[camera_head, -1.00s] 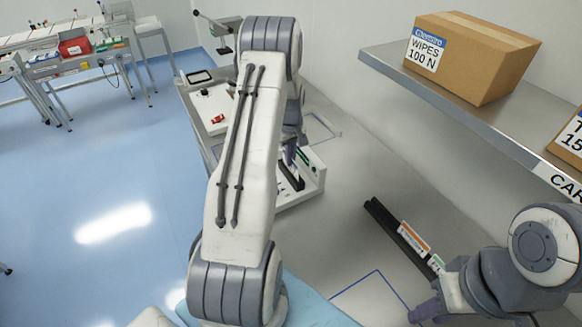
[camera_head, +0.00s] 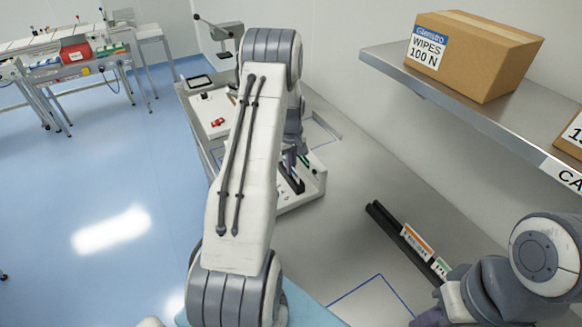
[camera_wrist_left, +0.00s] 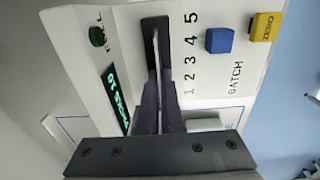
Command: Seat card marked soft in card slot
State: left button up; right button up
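A white device with a dark card slot (camera_wrist_left: 153,28) fills much of the left wrist view; it also shows in the head view (camera_head: 306,190), partly behind my left arm. My left gripper (camera_wrist_left: 158,82) points its purple fingers down at the slot, close together. A thin pale sliver, which looks like a card edge-on (camera_wrist_left: 156,48), lies between the fingertips in line with the slot. Its marking cannot be read, and how deep it sits is hidden. My right gripper (camera_head: 428,317) is partly visible at the bottom right, beside a dark card rack (camera_head: 388,228); its fingers are unclear.
The device carries a blue button (camera_wrist_left: 219,40), a yellow button (camera_wrist_left: 264,27), a green button (camera_wrist_left: 97,36) and a lit display (camera_wrist_left: 116,98). The rack holds an orange-and-white card (camera_head: 417,243) and a green-edged card (camera_head: 440,267). A shelf (camera_head: 470,112) with boxes overhangs the right. The middle bench is clear.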

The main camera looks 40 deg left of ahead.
pick_arm(q)
jog(key=shift+s+d+f, duration=0.15)
jog(key=shift+s+f, duration=0.05)
jog(key=shift+f, duration=0.3)
notch_tip(320, 180, up, 12)
jog(key=b, duration=0.3)
jog(key=d+r+m, duration=0.2)
jog(key=d, duration=0.5)
jog(key=d+r+m, duration=0.3)
jog(key=d, duration=0.4)
jog(key=s+d+r+m, duration=0.1)
jog(key=s+d+m, duration=0.25)
jog(key=d, duration=0.35)
jog(key=s+d+r+m, duration=0.1)
jog(key=s+d+m, duration=0.1)
jog(key=s+d, duration=0.35)
jog(key=s+d+m, duration=0.5)
jog(key=s, duration=0.4)
jog(key=s+d+f+m+h, duration=0.1)
jog(key=s+d+m, duration=0.4)
jog(key=s, duration=0.4)
jog(key=shift+s+d+f, duration=0.2)
jog(key=shift+s+d, duration=0.05)
jog(key=shift+d, duration=0.35)
jog(key=shift+m, duration=0.25)
